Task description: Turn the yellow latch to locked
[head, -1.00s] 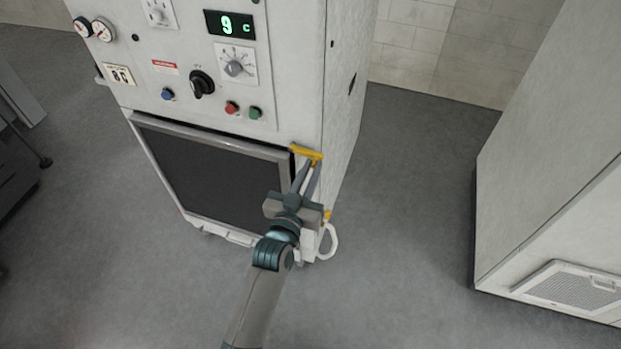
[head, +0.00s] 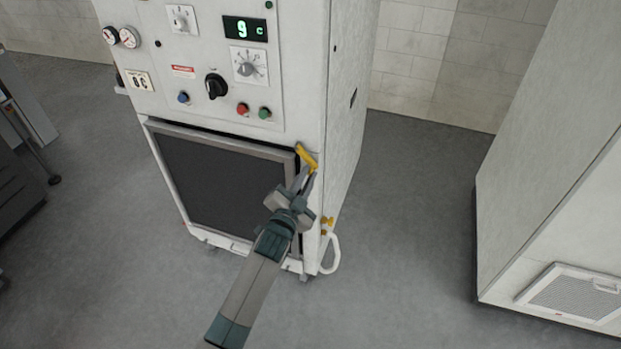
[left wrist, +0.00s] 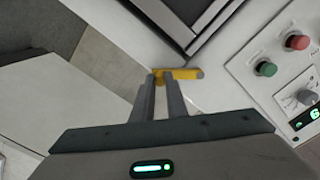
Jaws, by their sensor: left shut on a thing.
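The yellow latch (head: 306,157) sits at the upper right corner of the machine's dark door panel (head: 224,182). It is tilted, its upper-left end higher than its lower-right end. My left gripper (head: 305,178) is at the latch's lower-right end, with its fingers shut on it. In the left wrist view the latch (left wrist: 184,74) lies across the tips of the two fingers (left wrist: 160,88), which meet its left end. The fingertips partly cover that end. My right gripper is in neither view.
The white machine (head: 345,120) carries knobs, buttons and a lit display (head: 245,29) above the door. A white hose loop (head: 331,252) and a yellow valve (head: 327,222) are low on its right side. A pale cabinet (head: 560,180) stands to the right, with open grey floor between.

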